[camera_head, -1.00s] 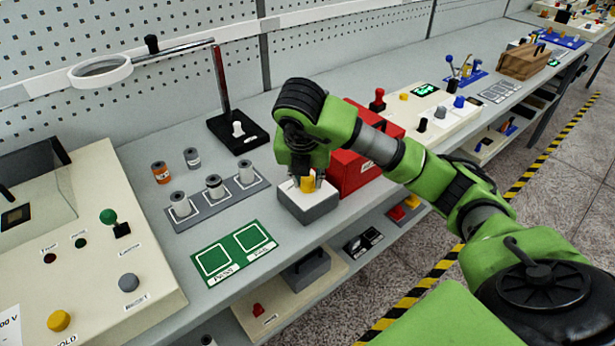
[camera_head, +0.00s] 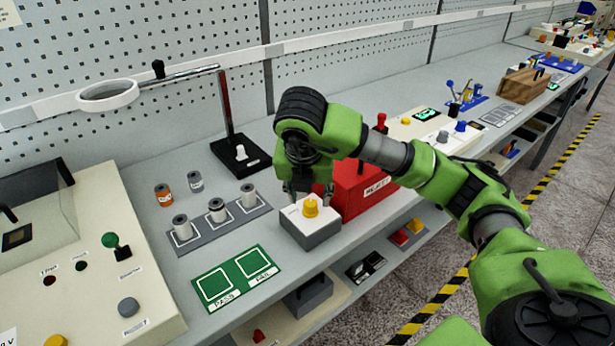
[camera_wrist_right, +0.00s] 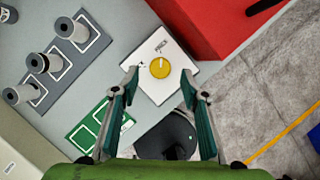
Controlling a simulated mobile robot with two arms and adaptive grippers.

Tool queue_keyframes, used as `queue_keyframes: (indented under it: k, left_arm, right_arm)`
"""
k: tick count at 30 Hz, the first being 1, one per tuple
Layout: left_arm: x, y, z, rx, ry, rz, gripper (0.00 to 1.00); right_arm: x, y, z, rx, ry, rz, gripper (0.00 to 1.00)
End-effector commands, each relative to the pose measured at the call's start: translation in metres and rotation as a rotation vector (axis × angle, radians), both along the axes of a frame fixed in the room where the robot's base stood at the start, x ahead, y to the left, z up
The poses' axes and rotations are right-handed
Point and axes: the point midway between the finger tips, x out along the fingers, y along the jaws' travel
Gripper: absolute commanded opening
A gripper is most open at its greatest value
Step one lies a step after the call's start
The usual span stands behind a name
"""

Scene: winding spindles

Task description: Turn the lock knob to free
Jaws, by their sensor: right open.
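The lock knob (camera_head: 310,207) is yellow and sits on top of a small box (camera_head: 312,233) with a white top and grey sides. In the right wrist view the knob (camera_wrist_right: 160,68) is round with a pale mark on it, and a small label, too small to read, lies beside it on the white top. My right gripper (camera_head: 303,192) is just behind the knob in the head view. In the right wrist view its open fingers (camera_wrist_right: 159,80) stand apart on either side of the knob, touching nothing that I can see. My left gripper is not in view.
A red case (camera_head: 362,193) stands close to the right of the box. A grey tray (camera_head: 200,238) with several spools lies to the left, and a green two-square mat (camera_head: 237,278) in front. A magnifier stand (camera_head: 240,155) is behind. The bench edge is near the box's front.

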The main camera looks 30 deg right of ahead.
Motion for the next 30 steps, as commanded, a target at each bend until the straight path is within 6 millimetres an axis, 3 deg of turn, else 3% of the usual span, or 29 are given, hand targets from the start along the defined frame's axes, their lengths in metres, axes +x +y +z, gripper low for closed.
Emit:
queue_keyframes:
  k: [18, 30]
  left_arm:
    - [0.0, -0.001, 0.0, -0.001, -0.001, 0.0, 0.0]
    - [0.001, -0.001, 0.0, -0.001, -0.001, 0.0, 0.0]
  right_arm:
    - [-0.021, 0.018, 0.068, -0.001, -0.003, -0.001, 0.41]
    - [-0.025, 0.021, 0.077, -0.001, 0.001, -0.003, 0.41]
